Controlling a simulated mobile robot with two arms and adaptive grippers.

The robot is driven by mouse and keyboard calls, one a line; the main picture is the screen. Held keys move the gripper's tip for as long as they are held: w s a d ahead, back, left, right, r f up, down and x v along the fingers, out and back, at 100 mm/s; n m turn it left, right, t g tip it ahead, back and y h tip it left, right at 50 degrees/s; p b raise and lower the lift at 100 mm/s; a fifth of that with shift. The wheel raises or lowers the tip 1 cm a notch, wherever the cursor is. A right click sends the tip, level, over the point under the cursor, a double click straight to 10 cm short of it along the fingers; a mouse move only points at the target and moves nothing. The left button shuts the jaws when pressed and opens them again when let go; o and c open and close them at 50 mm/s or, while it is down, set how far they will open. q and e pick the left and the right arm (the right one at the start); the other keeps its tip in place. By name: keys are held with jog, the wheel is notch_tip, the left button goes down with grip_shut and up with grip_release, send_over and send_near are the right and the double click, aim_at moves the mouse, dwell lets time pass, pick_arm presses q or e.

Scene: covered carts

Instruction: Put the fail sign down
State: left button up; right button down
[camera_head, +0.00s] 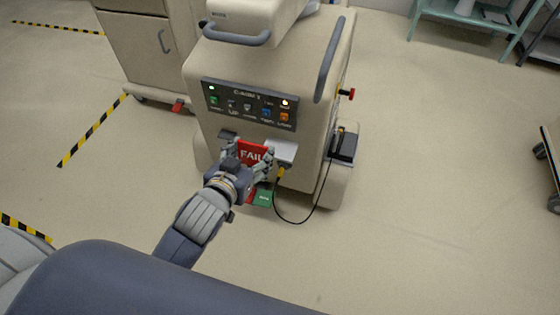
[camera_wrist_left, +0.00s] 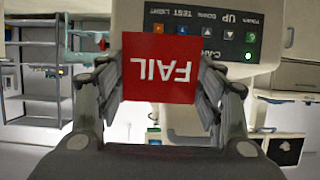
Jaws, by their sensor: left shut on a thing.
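The red fail sign (camera_head: 251,153) with white letters is held by my left gripper (camera_head: 252,160) in front of the cart (camera_head: 235,65). In the left wrist view the fail sign (camera_wrist_left: 160,68) appears upside down between the two fingers of my left gripper (camera_wrist_left: 160,100), which is shut on it. The sign is in front of the cart, below its button panel (camera_head: 248,107). Whether the sign touches the cart is not clear. A green sign (camera_head: 263,197) shows just below the gripper, partly hidden. My right gripper is not in view.
A small grey ledge (camera_head: 283,150) and a black cable (camera_head: 290,218) are beside the gripper on the cart front. A beige cabinet (camera_head: 135,50) stands at the left. The floor (camera_head: 430,200) at the right is clear.

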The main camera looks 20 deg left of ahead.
pick_arm(q)
notch_tip(320, 180, down, 14)
jog(key=w+b, duration=0.2)
jog(key=b, duration=0.8)
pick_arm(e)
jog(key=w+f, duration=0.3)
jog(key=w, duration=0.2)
pick_arm(q)
jog(key=b, duration=0.3)
send_over(278, 152)
jog(key=shift+w+f, duration=0.1)
jog(key=shift+f, duration=0.05)
jog(key=f, duration=0.2)
jog(key=shift+s+f, duration=0.25)
jog(key=shift+f, duration=0.75)
jog(key=shift+w+f+b, duration=0.15)
jog(key=shift+f+b, duration=0.7)
jog(key=shift+f, duration=0.65)
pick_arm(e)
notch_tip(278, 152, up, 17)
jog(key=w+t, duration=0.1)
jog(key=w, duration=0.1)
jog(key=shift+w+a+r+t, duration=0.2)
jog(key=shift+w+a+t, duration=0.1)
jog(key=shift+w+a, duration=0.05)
pick_arm(q)
jog(key=o, duration=0.8)
jog(key=shift+f, duration=0.15)
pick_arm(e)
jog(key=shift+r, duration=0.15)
